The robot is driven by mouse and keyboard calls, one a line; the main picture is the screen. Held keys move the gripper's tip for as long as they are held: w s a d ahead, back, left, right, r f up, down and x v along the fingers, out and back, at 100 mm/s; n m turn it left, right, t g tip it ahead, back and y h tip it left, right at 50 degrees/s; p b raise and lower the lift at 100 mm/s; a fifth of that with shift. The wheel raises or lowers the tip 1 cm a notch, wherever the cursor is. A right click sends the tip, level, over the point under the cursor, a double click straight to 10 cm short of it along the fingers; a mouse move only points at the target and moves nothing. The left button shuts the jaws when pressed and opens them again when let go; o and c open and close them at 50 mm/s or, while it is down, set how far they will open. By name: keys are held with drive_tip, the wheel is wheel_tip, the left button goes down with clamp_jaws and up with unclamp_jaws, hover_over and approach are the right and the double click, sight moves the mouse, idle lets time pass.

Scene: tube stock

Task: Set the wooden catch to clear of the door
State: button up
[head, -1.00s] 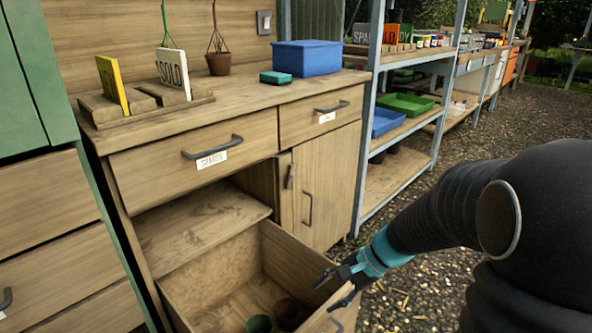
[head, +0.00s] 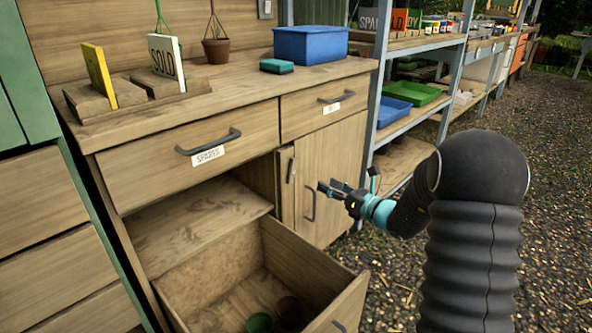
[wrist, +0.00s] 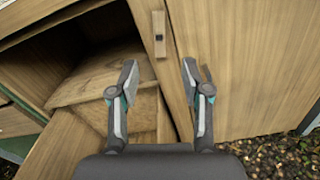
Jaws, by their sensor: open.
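The wooden catch (head: 291,170) is a small upright bar on the narrow wooden strip left of the cupboard door (head: 334,170). In the wrist view the catch (wrist: 159,30) stands upright with a dark spot in its middle, and seems to lie beside the door edge, not across it. The door (wrist: 240,60) looks shut. My gripper (head: 326,188) is open and empty in front of the door, to the right of the catch in the head view. In the wrist view my gripper (wrist: 159,75) has its fingers spread, with the catch beyond the gap between them.
A drawer (head: 350,295) is pulled out below left, with pots (head: 292,312) inside. The door's dark handle (head: 311,206) is near my fingers. A labelled drawer (head: 200,150) is above. Metal shelving (head: 372,110) stands at right; the gravel (head: 400,270) is open.

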sight(294, 168)
drive_tip(key=x, duration=1.3)
drive_tip(key=shift+a+p, duration=0.15)
drive_tip(key=shift+p, duration=0.2)
drive_tip(key=shift+f, duration=0.1)
clamp_jaws()
